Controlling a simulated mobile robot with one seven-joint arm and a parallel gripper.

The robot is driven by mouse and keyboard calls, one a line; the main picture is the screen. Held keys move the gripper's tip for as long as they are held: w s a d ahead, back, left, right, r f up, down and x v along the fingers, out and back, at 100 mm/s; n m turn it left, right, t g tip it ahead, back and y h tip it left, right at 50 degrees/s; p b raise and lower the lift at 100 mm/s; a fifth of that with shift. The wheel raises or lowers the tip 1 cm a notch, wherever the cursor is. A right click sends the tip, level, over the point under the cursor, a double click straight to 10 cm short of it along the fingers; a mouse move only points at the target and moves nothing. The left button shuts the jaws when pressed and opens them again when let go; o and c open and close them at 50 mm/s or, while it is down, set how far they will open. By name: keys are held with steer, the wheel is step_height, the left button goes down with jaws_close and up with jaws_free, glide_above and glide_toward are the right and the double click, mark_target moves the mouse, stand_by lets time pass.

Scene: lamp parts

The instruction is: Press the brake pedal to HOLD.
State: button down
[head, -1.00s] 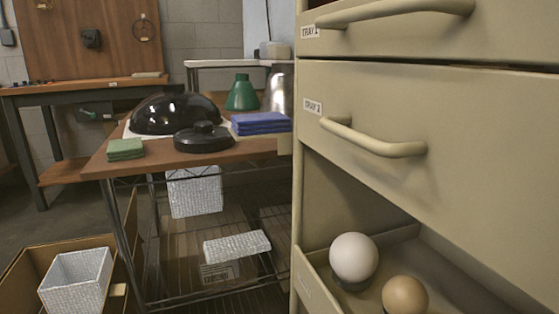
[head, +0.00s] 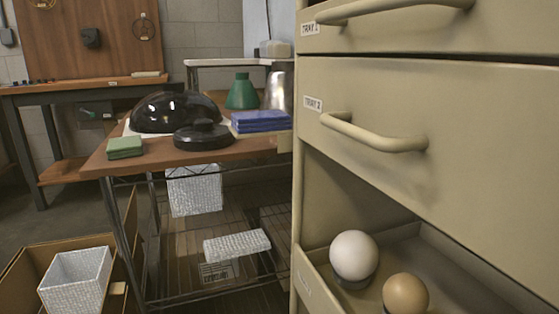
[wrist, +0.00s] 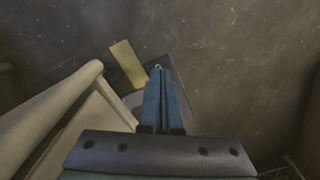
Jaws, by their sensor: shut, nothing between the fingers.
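In the wrist view, my gripper (wrist: 158,72) is shut and empty, its two blue-grey fingers together and pointing toward the floor. Just beyond and to the left of the fingertips is a flat yellow piece (wrist: 127,64). A dark flat plate (wrist: 176,72) shows around and behind the fingertips. These may be parts of the brake pedal, but I cannot tell which part is which. The fingers hide part of the plate, and I cannot tell whether they touch it. No HOLD marking is readable. The head view shows neither the gripper nor the pedal.
A beige cabinet (head: 430,120) with tray drawers fills the right of the head view. Its lowest open drawer holds a white ball (head: 354,254) and a tan ball (head: 405,294). A wooden-topped cart (head: 160,155) and a cardboard box (head: 28,262) stand left. Dark floor (wrist: 240,60) is open.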

step_height(320, 180, up, 8)
steer(key=p, duration=0.8)
steer(key=shift+f, duration=0.15)
